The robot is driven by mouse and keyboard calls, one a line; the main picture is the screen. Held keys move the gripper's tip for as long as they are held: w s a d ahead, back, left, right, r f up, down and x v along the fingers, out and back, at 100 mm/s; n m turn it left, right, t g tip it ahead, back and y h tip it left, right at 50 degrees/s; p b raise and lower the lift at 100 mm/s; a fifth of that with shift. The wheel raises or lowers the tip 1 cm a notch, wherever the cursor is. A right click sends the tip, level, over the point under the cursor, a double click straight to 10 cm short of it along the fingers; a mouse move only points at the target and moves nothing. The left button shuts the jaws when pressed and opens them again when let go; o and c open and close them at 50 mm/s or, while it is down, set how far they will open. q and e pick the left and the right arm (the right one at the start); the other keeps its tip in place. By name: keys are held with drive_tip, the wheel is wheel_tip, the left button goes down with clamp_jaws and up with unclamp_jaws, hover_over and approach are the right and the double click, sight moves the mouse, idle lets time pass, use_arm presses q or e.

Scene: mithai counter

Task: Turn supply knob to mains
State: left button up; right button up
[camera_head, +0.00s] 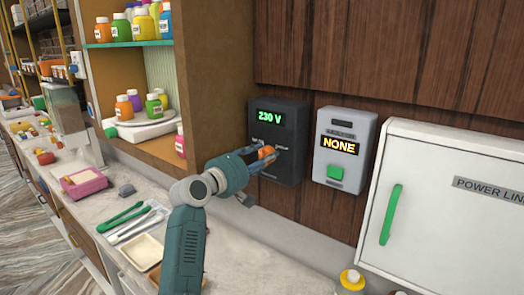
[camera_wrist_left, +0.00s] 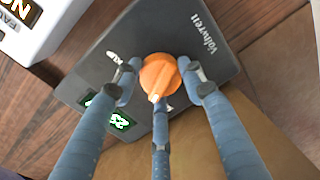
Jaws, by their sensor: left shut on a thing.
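The supply knob (camera_wrist_left: 160,77) is orange and sits on a dark voltmeter box (camera_head: 291,170) on the wood wall. The box's green display (camera_head: 270,118) reads 230 V. In the head view the knob (camera_head: 266,152) is partly hidden by my left gripper (camera_head: 264,157). In the left wrist view my left gripper (camera_wrist_left: 160,85) has its fingers around the knob, shut on it. A white mark on the knob points toward the display side. The labels around the knob are partly covered by the fingers. My right gripper is not in view.
A grey box with a NONE display (camera_head: 340,147) and a green button (camera_head: 336,173) hangs to the right. A white cabinet with a green handle (camera_head: 391,214) is further right. Shelves of bottles (camera_head: 136,24) stand left; tongs (camera_head: 120,217) lie on the counter below.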

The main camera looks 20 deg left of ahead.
use_arm(q)
drive_tip(key=shift+d+f+n, duration=0.1)
drive_tip(key=shift+f+n, duration=0.05)
drive_tip(key=shift+n, duration=0.8)
drive_tip(key=shift+f+n, duration=0.15)
drive_tip(key=shift+n, duration=0.8)
drive_tip(key=o, duration=1.2)
drive_tip(key=shift+r, duration=0.1)
drive_tip(key=shift+c, duration=0.2)
drive_tip(key=shift+r, duration=0.15)
drive_tip(key=v, duration=1.2)
